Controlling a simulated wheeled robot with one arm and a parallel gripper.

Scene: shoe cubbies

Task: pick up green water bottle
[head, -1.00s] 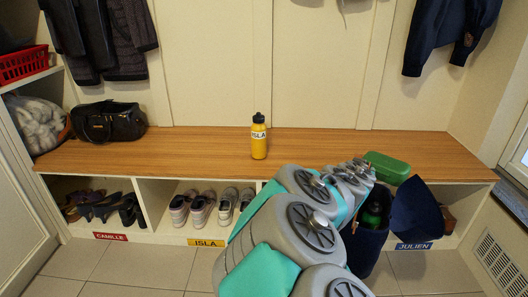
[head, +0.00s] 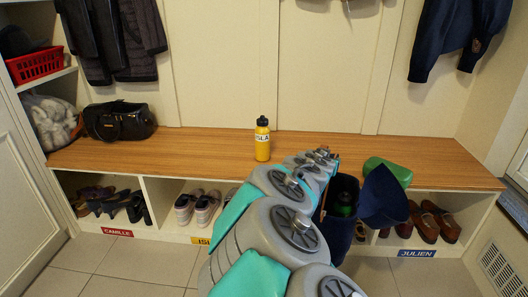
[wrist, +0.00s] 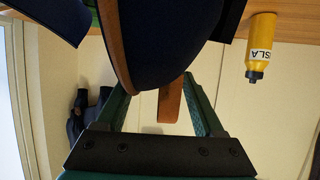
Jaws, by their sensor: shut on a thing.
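In the wrist view, the navy bag (wrist: 165,40) with brown trim fills the top middle, and a brown strap hangs between the fingers. My gripper (wrist: 160,82) is shut on the navy bag near its brown trim; the exact grip spot is hard to see. The bottle is not clearly visible there. In the head view, my arm hides the fingertips.
A yellow bottle labelled ISLA (head: 262,142) stands on the wooden bench (head: 205,145). Brown shoes (head: 425,220) sit in the right cubby. A black handbag (head: 119,121) is at the left.

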